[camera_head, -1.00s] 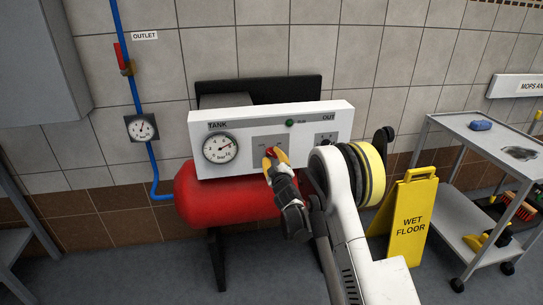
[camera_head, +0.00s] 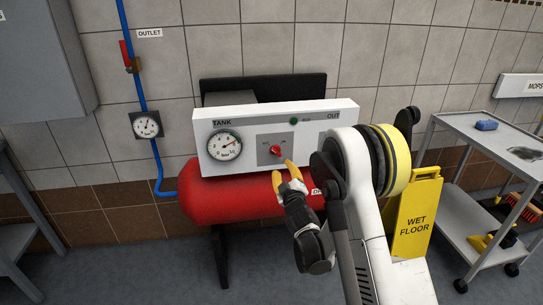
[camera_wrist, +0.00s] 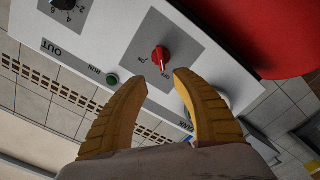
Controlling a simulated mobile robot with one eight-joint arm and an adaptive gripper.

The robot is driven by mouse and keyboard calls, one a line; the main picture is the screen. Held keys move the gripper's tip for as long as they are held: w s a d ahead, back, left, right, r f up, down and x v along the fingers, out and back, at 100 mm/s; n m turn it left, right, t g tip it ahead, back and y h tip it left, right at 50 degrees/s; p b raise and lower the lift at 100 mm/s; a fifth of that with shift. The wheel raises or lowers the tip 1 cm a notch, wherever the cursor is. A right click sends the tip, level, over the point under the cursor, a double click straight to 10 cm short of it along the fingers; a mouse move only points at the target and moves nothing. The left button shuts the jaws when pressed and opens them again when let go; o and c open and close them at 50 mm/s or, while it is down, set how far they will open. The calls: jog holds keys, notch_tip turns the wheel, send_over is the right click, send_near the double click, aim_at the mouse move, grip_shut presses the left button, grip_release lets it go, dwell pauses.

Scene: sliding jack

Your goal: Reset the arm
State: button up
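My gripper (camera_head: 286,175) has yellow fingers and is in front of the lower part of the white control panel (camera_head: 210,115), just right of and below the red knob (camera_head: 276,151). In the wrist view my gripper (camera_wrist: 160,84) has its two fingers apart with nothing between them. The red knob (camera_wrist: 161,54) lies beyond the fingertips on a grey plate and is clear of them. Part of the panel's right side is hidden behind my arm.
A red tank (camera_head: 230,195) sits under the panel. A tank gauge (camera_head: 224,146), an outlet gauge (camera_head: 147,125) and a red valve handle (camera_head: 126,55) are to the left. A yellow wet floor sign (camera_head: 416,215) and a grey cart (camera_head: 480,165) stand right of my arm.

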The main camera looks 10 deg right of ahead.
jog(key=s+d+r+m+g+h, duration=0.1)
jog(key=s+d+r+m+g, duration=0.15)
jog(key=s+r, duration=0.4)
jog(key=s+d+r+m+g+h, duration=0.1)
jog(key=s+r+m+g, duration=0.2)
jog(key=s+r, duration=0.4)
jog(key=s+a+f+m+g+y, duration=0.1)
jog(key=s+f+g, duration=0.1)
jog(key=s, duration=1.2)
jog(key=s+a+f+m+g+y, duration=0.1)
jog(key=s+a+f+m+g, duration=0.1)
jog(key=s, duration=1.2)
jog(key=shift+s+a+f+g, duration=0.2)
jog(key=shift+s+f+g, duration=0.15)
jog(key=shift+g, duration=0.3)
